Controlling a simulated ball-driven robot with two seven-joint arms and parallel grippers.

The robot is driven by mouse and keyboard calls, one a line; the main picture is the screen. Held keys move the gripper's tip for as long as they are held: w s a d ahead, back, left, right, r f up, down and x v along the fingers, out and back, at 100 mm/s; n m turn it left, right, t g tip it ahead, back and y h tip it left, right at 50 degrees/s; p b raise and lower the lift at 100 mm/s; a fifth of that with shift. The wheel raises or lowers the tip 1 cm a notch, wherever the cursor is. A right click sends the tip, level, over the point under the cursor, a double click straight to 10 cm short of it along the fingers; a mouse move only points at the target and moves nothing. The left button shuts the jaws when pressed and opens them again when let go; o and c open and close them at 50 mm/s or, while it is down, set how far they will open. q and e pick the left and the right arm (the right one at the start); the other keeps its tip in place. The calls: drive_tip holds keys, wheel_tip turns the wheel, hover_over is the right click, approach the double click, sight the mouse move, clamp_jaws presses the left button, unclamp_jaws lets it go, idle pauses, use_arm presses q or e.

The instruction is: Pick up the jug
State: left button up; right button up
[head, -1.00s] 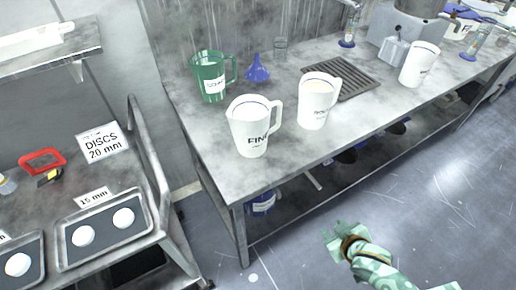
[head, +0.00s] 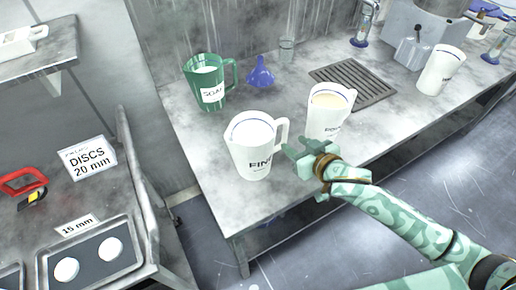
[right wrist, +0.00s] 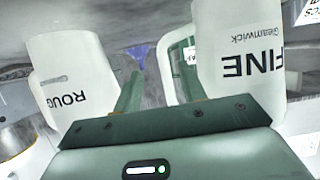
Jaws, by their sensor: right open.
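Several jugs stand upright on the steel bench. A white jug marked FINE (head: 251,152) has its handle toward the right and holds something white. A second white jug (head: 328,115) with a cream-coloured content stands to its right; the right wrist view shows ROUG on a white jug (right wrist: 75,75) at the left. A green jug marked SOAP (head: 208,92) stands behind. My right gripper (head: 296,152) is open and empty, at the bench front between the two nearer white jugs, close to the FINE jug's handle (right wrist: 172,62). Contact cannot be told. My left gripper is out of view.
A drain grate (head: 353,82) lies at the back. Another white jug (head: 441,70) stands farther right. A cart with trays (head: 42,272) is at the left.

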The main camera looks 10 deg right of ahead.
sight(286, 138)
drive_tip(key=x, duration=0.1)
drive_tip(key=b+x, duration=0.1)
drive_tip(key=x, duration=0.3)
drive_tip(key=shift+w+a+r+b, duration=0.25)
drive_tip(key=shift+a+b, duration=0.1)
drive_tip(key=shift+s+r, duration=0.1)
clamp_jaws()
idle(0.9)
drive_tip(key=shift+r, duration=0.15)
